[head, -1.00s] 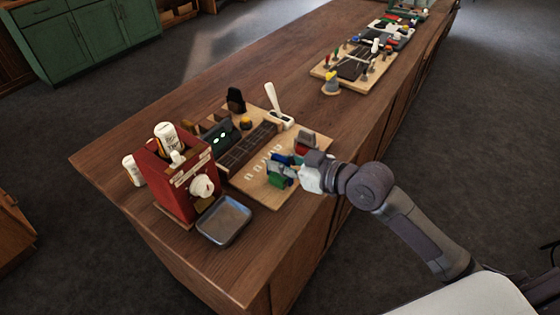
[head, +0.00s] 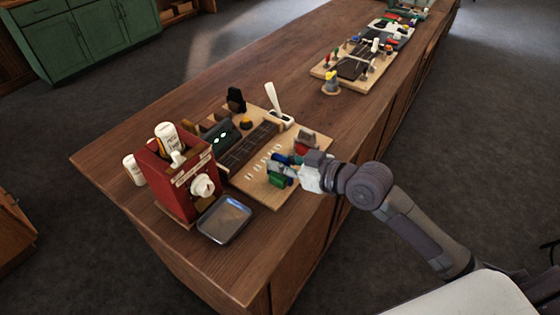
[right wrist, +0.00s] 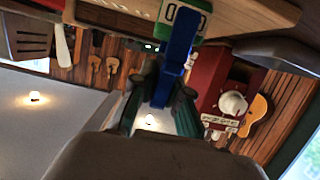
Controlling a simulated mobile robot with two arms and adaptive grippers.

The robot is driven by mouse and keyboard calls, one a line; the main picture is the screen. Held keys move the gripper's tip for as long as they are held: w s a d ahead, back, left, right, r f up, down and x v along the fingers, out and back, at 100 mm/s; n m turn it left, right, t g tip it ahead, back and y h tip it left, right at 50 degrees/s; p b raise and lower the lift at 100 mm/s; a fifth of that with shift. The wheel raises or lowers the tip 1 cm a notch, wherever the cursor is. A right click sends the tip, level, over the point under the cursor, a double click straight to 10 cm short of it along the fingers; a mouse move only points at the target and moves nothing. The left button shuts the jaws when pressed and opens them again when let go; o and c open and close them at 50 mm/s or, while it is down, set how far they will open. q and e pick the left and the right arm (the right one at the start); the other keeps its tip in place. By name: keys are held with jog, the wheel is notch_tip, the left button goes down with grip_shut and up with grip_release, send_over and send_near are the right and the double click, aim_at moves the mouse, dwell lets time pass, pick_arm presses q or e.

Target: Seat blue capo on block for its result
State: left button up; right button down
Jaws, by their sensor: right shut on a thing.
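My right gripper (head: 297,168) is shut on the blue capo (right wrist: 180,52) and comes in from the right over the wooden board (head: 262,198). The capo stands between the dark green fingertips in the right wrist view, and it shows as a small blue patch in the head view. My left gripper is not in view.
A red box with a white knob (head: 203,187) and a grey metal tray (head: 224,219) stand left of the board. A dark fretboard (head: 246,148) and a grey-red piece (head: 306,142) are on the board.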

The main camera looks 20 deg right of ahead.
dwell(0.3)
jog(key=shift+f, duration=0.6)
dwell(0.4)
jog(key=c, duration=1.4)
grip_release()
jog(key=shift+c, duration=0.2)
jog(key=p+v, duration=0.2)
jog(key=v, duration=0.9)
jog(key=shift+r, duration=0.15)
